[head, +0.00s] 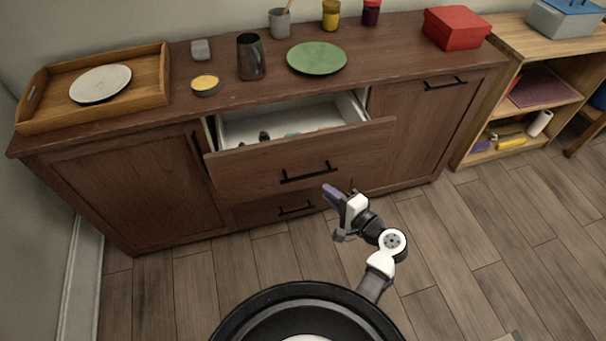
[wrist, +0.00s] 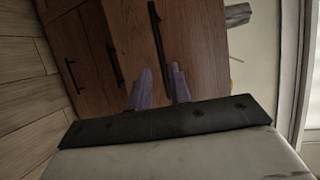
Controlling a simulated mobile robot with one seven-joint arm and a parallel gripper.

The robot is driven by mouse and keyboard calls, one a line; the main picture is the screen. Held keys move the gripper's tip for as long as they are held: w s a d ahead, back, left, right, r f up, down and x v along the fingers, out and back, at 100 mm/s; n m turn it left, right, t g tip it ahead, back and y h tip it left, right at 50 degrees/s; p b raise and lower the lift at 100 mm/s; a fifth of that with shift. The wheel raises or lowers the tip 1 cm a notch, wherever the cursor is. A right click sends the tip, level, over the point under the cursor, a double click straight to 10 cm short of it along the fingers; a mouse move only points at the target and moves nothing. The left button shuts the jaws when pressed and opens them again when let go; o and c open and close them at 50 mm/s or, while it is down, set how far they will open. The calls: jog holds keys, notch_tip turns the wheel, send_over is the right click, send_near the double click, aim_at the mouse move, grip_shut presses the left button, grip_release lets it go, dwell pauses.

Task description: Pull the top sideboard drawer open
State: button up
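The brown sideboard's top drawer (head: 255,168) stands pulled out, with its white inside showing and small items in it. Its black bar handle (head: 308,172) is on the drawer front; in the wrist view the handle (wrist: 157,38) runs down toward the gap between my fingers. My gripper (head: 330,192), with purple fingers, is just in front of and below the handle's right end. In the wrist view the fingers (wrist: 160,88) are apart with a gap between them. I cannot tell whether they touch the handle.
A lower drawer (head: 280,210) is shut below. The sideboard top holds a wooden tray (head: 150,92), a dark pitcher (head: 250,58), a green plate (head: 316,58) and a red box (head: 456,27). An open shelf (head: 512,95) stands at right. The wooden floor (head: 490,240) at right is clear.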

aim_at(307, 176)
jog(key=p+x, duration=0.1)
jog(key=x, duration=0.9)
jog(key=shift+a, duration=0.1)
grip_shut()
